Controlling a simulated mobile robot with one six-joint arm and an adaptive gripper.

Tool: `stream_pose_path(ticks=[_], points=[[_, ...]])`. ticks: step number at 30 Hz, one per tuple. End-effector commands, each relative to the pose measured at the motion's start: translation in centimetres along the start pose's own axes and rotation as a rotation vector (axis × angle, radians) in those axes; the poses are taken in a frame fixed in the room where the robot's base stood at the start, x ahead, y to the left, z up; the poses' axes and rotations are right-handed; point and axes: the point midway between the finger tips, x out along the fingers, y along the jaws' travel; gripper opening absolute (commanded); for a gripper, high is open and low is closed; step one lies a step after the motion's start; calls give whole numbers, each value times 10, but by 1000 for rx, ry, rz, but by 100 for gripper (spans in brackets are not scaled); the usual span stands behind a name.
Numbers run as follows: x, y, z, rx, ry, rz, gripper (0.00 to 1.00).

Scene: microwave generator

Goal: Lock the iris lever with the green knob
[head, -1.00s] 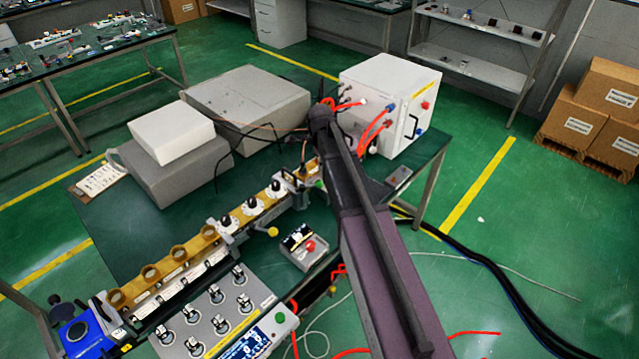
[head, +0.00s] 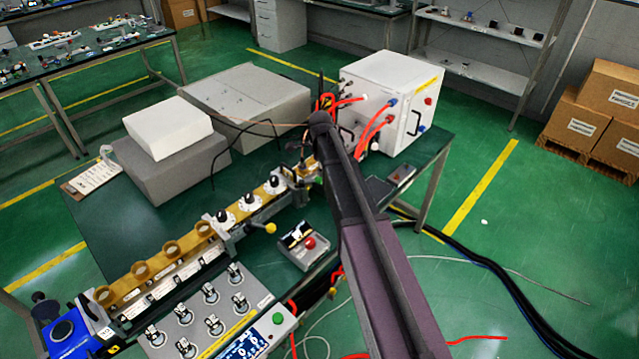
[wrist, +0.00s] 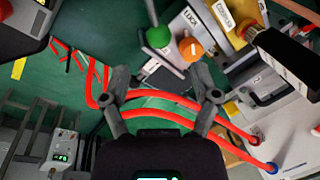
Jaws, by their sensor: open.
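The round green knob (wrist: 158,37) sits at the end of a thin grey lever (wrist: 151,12) at the top of the wrist view. In the head view my arm hides the gripper and the green knob.
Red hoses (wrist: 160,97) cross the wrist view between and behind my fingers. A white cabinet (head: 395,105) with red cables stands behind my arm. The brass beamline (head: 190,240) with a yellow-knobbed lever (head: 270,228) runs left. A small red-button box (head: 304,246) stands in front.

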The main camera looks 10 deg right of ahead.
Motion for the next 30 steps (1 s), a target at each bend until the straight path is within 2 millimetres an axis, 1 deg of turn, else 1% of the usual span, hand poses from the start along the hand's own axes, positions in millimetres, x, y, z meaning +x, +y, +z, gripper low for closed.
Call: stream_pose_path(ticks=[1, 18, 24, 30], points=[[8, 0, 0, 0, 0, 0, 78], [51, 0, 0, 0, 0, 0, 78], [64, 0, 0, 0, 0, 0, 78], [71, 0, 0, 0, 0, 0, 78]])
